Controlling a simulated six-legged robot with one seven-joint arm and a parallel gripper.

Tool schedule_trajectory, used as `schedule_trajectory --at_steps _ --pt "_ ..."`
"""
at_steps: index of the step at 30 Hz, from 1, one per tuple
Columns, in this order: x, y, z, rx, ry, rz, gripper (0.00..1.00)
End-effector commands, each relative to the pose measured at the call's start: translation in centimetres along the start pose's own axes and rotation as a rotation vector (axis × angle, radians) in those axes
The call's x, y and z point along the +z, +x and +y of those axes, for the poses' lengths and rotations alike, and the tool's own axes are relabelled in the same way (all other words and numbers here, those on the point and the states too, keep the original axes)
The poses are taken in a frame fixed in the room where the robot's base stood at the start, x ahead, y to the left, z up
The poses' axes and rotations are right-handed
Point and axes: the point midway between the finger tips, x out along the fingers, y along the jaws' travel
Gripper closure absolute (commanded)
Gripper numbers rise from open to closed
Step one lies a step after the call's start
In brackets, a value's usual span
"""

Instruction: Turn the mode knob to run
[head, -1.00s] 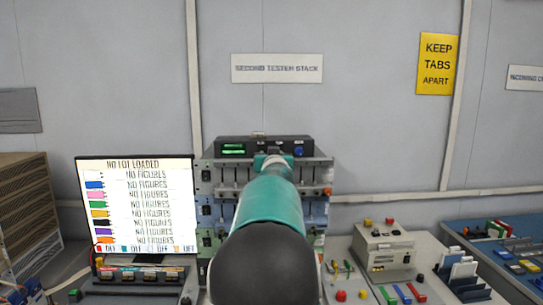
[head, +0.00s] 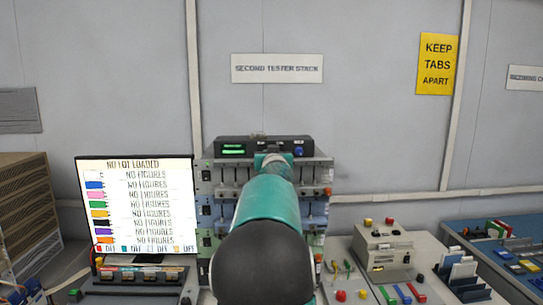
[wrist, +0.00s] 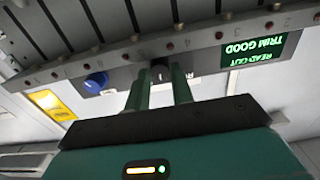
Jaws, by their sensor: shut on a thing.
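A dark tester unit (head: 262,142) tops the tester stack, and its front panel (wrist: 205,60) shows upside down in the wrist view. My gripper (wrist: 161,74) has its two green fingers at the panel, shut on a small dark knob (wrist: 160,72), apparently the mode knob. The fingers hide most of the knob and its lettering, so its setting cannot be read. A green display (wrist: 250,50) on the panel reads "READ OUT TRIM GOOD". In the head view my teal arm hides the grasp.
A blue knob (wrist: 95,83) sits on the same panel, apart from my fingers. A monitor (head: 138,205) stands left of the stack, and a beige box (head: 384,250) stands right.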

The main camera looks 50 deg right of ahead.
Motion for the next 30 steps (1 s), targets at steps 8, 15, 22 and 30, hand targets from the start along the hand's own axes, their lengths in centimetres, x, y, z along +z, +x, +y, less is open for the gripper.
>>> schedule_trajectory --at_steps 8,15,22,30 --pt "0.04 0.00 -0.09 -0.001 -0.131 -0.001 0.99" --pt "0.05 0.00 -0.05 0.000 -0.314 -0.001 0.99" --pt "0.07 -0.01 -0.09 -0.001 -0.476 -0.001 0.99" --pt "0.09 -0.01 -0.07 -0.001 -0.590 -0.001 0.99"
